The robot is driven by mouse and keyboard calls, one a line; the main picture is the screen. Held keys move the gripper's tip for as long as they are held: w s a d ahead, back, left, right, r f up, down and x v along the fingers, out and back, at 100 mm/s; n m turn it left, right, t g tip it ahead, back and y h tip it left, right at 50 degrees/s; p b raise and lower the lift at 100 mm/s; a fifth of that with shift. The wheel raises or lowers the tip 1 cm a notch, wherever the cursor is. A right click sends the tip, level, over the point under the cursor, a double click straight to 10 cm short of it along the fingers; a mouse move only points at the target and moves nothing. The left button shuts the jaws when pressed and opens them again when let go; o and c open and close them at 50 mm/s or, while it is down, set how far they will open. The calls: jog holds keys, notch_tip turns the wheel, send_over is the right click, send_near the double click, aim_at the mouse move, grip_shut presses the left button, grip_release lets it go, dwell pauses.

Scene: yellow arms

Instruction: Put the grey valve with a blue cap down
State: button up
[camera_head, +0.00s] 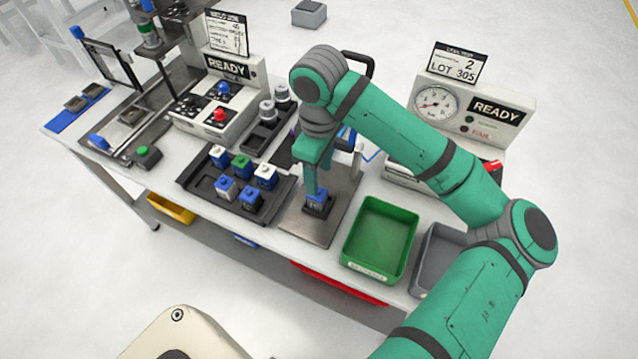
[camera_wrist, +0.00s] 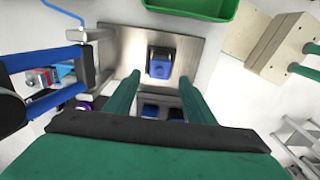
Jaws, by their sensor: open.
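The grey valve with a blue cap (camera_head: 317,196) sits in a small dark holder on a bare metal plate (camera_head: 318,228). In the wrist view its blue cap (camera_wrist: 161,68) faces me, and its grey body is mostly hidden. My gripper (camera_head: 315,187) is right above the valve in the head view. In the wrist view the two green fingers of my gripper (camera_wrist: 160,78) are spread apart, one to each side of the cap, with a visible gap. They do not appear to hold it.
A black tray (camera_head: 190,180) with several blue-, white- and green-capped valves lies left of the plate. A green bin (camera_head: 380,240) and a grey bin (camera_head: 435,255) stand to the right. A gauge box marked READY (camera_head: 470,110) and a blue-handled clamp (camera_wrist: 45,58) are close behind.

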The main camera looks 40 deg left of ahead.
jog(key=shift+r, duration=1.55)
jog(key=shift+s, duration=0.1)
